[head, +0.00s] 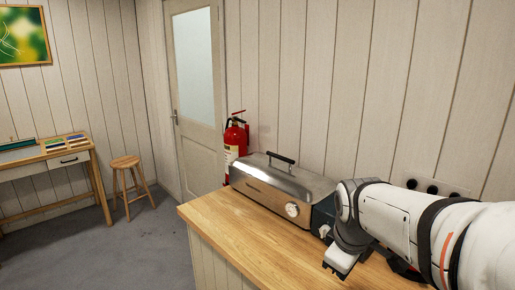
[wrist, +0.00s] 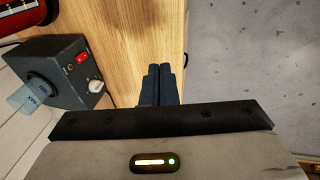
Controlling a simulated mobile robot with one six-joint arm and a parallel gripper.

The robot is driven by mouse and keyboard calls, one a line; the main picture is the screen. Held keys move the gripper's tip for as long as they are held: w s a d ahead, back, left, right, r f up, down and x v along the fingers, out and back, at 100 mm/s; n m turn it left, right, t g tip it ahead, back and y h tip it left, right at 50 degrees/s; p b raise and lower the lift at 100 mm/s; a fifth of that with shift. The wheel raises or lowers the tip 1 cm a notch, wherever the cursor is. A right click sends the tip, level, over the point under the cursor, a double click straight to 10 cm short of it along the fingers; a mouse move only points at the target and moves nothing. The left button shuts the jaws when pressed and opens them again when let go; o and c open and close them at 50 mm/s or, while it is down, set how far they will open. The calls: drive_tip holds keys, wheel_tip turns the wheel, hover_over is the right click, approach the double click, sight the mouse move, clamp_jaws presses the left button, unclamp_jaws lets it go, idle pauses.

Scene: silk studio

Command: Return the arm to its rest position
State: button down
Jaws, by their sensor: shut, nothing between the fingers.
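My arm (head: 390,215) reaches in from the right in the head view, over the wooden counter (head: 228,213). Its gripper end is low, above the counter's front edge, and the fingers hardly show there. In the wrist view my gripper (wrist: 161,72) shows its dark fingers close together over the counter's wood grain (wrist: 125,40). It is shut and empty.
A steel steamer (head: 280,190) with a lidded top stands on the counter, left of my arm. A fire extinguisher (head: 235,140), door (head: 195,120) and stool (head: 126,163) stand beyond. Grey floor (head: 150,250) is open at left.

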drive_tip(key=s+a+f+m+y, duration=0.1)
drive_tip(key=s+a+f+m, duration=0.2)
drive_tip(key=s+m, duration=0.6)
drive_tip(key=shift+s, duration=0.7)
